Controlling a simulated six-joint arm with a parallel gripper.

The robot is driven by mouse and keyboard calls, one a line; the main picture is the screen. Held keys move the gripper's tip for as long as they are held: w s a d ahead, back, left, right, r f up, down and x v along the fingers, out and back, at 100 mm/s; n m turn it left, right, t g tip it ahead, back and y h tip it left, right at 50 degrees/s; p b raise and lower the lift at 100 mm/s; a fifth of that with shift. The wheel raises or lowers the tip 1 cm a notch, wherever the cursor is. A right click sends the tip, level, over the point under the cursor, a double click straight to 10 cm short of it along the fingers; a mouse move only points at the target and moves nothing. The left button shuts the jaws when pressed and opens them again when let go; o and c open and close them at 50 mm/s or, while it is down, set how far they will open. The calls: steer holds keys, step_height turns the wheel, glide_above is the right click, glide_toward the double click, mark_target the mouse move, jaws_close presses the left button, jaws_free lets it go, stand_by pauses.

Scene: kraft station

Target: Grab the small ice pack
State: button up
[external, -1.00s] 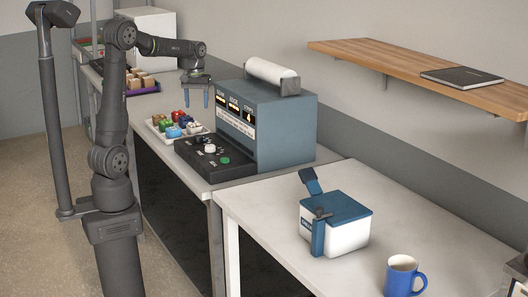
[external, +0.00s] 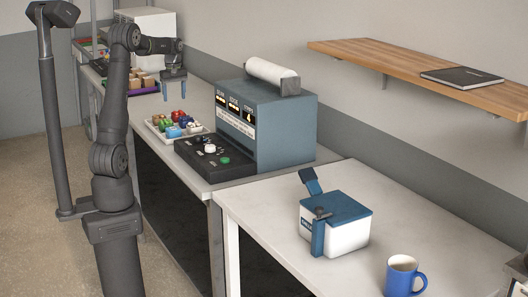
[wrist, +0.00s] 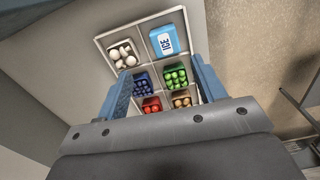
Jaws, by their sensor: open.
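The small ice pack (wrist: 169,40) is light blue with a white label reading "ICE". In the wrist view it lies in the top right compartment of a white divided tray (wrist: 142,19). It is beyond my fingertips and apart from them. My gripper (wrist: 161,70) has its blue fingers spread with nothing between them touching. In the external view my gripper (external: 175,91) hangs fingers down above the bench, just behind and above the tray. The ice pack is among the small coloured things in the tray there.
Other tray compartments hold white pieces (wrist: 123,54) and blue, green, red and tan bundles. A black control panel (external: 217,161) and a blue-grey machine (external: 285,125) stand right of the tray. Cardboard boxes (external: 143,82) stand behind my gripper at the left. A lidded box (external: 347,237) and mug (external: 402,278) stand farther right.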

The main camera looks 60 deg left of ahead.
steer(key=a, duration=0.2)
glide_toward(173, 128)
steer(key=shift+n, duration=0.4)
steer(key=f, duration=0.3)
steer(key=d+f, duration=0.1)
steer(key=f, duration=0.1)
steer(key=shift+s+d+f, duration=0.1)
steer(key=shift+s+f, duration=0.05)
steer(key=shift+f, duration=0.25)
steer(key=shift+a+f, duration=0.2)
steer(key=shift+f, duration=1.15)
steer(key=shift+a+f, duration=0.2)
steer(key=shift+f, duration=1.15)
steer(key=c, duration=0.8)
